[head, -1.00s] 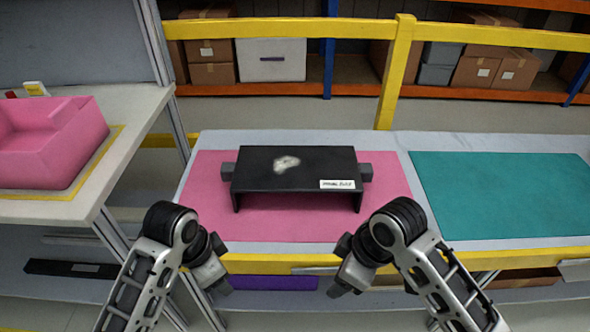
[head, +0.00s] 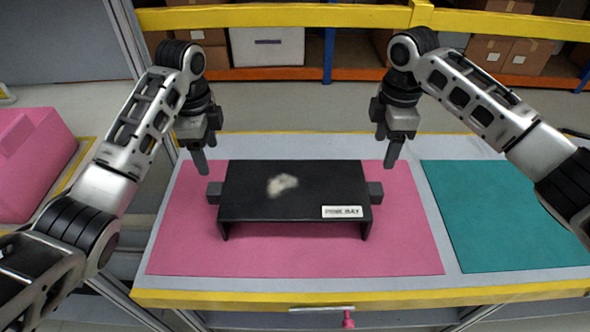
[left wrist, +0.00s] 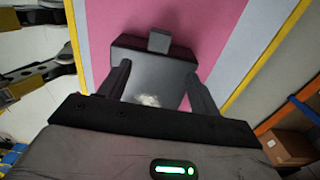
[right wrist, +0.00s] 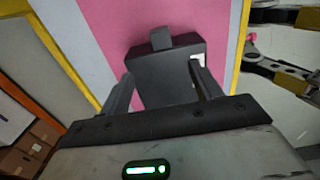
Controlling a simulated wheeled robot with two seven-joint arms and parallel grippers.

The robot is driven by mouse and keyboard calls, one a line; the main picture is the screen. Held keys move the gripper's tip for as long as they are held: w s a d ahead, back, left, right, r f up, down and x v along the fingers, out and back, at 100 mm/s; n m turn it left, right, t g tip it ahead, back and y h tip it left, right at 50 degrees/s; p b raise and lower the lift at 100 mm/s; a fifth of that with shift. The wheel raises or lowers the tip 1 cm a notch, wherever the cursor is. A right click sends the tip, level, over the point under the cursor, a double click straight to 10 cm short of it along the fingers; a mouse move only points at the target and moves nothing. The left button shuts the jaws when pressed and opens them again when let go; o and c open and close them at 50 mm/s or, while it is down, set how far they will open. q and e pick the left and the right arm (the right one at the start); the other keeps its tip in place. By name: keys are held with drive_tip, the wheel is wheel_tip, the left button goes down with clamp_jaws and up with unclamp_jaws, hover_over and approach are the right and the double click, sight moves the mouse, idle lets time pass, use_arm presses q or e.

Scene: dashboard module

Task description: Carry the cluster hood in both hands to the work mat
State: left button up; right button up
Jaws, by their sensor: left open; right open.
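The cluster hood (head: 310,185) is a black, bench-shaped cover with a pale smudge on top, a white label at its front right and a grey block at each end. It stands on the pink mat (head: 400,255). My left gripper (head: 203,168) is open, pointing down above and behind the hood's left block (head: 214,193). My right gripper (head: 391,163) is open, pointing down above and behind the right block (head: 376,192). Both look empty and apart from the hood. The hood also shows between the open fingers in the left wrist view (left wrist: 150,75) and right wrist view (right wrist: 165,75).
A teal mat (head: 510,215) lies bare on the same table, right of the pink mat. A pink bin-like part (head: 35,160) sits on a side table at the left. A yellow rail (head: 300,18) and shelves with boxes stand behind.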

sight(221, 198)
use_arm(q)
wheel_tip(221, 198, down, 16)
drive_tip(key=shift+s+r, duration=0.1)
drive_tip(key=shift+s, duration=0.05)
use_arm(e)
wheel_tip(221, 198, down, 16)
drive_tip(key=shift+s, duration=0.15)
use_arm(q)
clamp_jaws()
use_arm(e)
clamp_jaws()
